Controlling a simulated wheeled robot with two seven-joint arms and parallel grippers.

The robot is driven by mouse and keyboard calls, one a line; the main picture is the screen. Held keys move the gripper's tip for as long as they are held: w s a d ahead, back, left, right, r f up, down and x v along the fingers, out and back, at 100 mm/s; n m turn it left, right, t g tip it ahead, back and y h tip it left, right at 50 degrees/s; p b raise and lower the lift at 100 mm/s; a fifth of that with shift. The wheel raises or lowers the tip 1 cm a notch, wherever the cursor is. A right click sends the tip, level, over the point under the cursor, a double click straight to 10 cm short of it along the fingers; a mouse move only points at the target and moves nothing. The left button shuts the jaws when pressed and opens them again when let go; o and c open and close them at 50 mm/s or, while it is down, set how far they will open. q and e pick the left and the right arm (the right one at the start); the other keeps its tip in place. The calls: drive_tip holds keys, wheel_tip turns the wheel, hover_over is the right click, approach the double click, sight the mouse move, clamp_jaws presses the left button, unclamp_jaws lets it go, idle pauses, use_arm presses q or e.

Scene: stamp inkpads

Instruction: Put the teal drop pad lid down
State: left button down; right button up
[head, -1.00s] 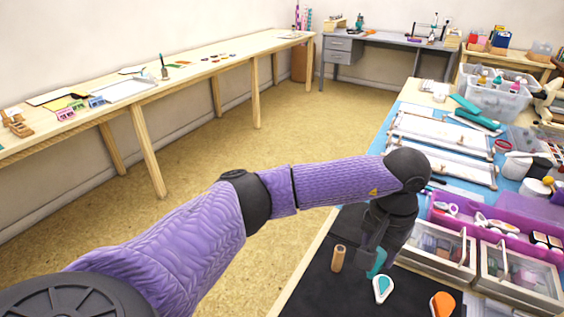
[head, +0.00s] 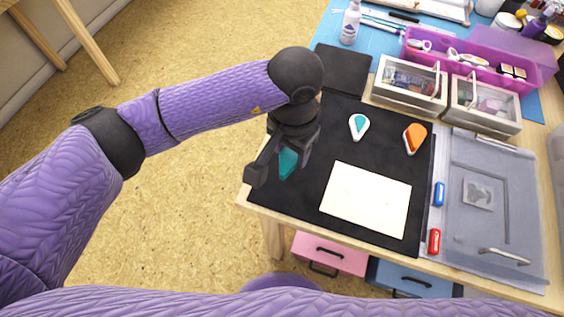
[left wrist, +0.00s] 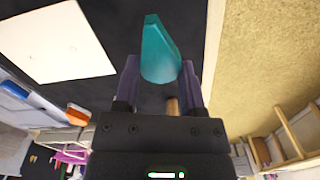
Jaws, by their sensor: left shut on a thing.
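My left gripper (head: 281,166) is shut on the teal drop-shaped lid (head: 288,162) above the left part of the black mat (head: 270,203). In the left wrist view the teal lid (left wrist: 160,50) sits between the two fingers (left wrist: 160,88). I cannot tell how high it is over the mat. The white drop pad with a teal face (head: 359,126) lies uncovered on the mat, to the right of the gripper. The right gripper is not in view.
An orange drop pad (head: 414,138) and a cream paper sheet (head: 366,198) lie on the mat. Blue (head: 438,194) and red (head: 434,241) stamps are beside a grey tray (head: 520,215). Drawer boxes (head: 410,85) stand behind. The mat's front-left part is bare.

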sight(291, 155)
use_arm(q)
wheel_tip(291, 155, down, 4)
drive_tip(key=shift+f+b, duration=0.2)
drive_tip(key=shift+b, duration=0.4)
drive_tip(key=shift+r, duration=0.15)
drive_tip(key=c, duration=0.6)
unclamp_jaws()
drive_tip(key=shift+f, duration=0.2)
drive_tip(key=o, duration=0.4)
drive_tip(key=shift+o, duration=0.2)
drive_tip(key=shift+r, duration=0.1)
